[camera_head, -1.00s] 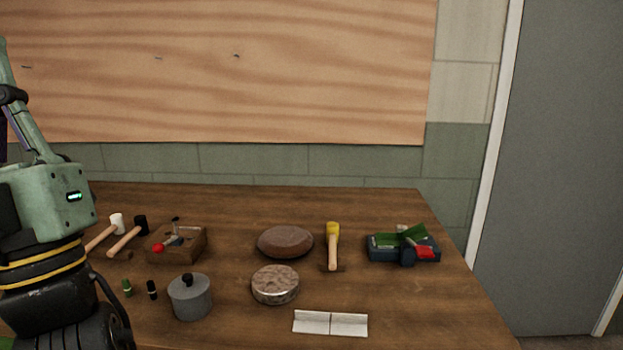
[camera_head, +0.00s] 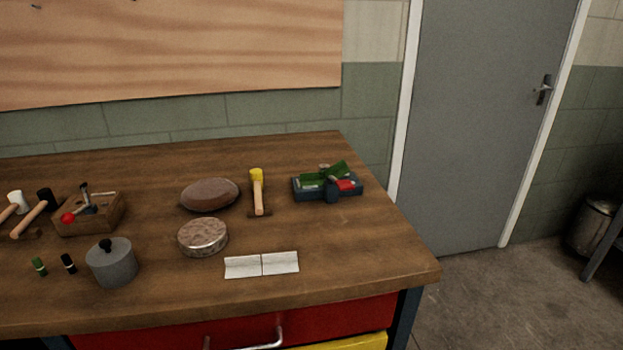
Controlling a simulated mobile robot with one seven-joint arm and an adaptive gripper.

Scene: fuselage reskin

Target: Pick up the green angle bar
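A green piece (camera_head: 338,172), which looks like the angle bar, lies on top of a dark blue tray-like holder (camera_head: 313,194) near the right end of the wooden bench. A red item (camera_head: 347,186) sits beside it on the same holder. The bar appears tilted, and its exact shape is too small to tell. My gripper is not in view.
The bench top (camera_head: 330,240) is clear around the holder. A yellow-headed mallet (camera_head: 258,195), brown oval pad (camera_head: 210,194), round metal block (camera_head: 203,236), open booklet (camera_head: 262,264) and grey pot (camera_head: 112,264) stand to its left. A grey door (camera_head: 480,120) is at right.

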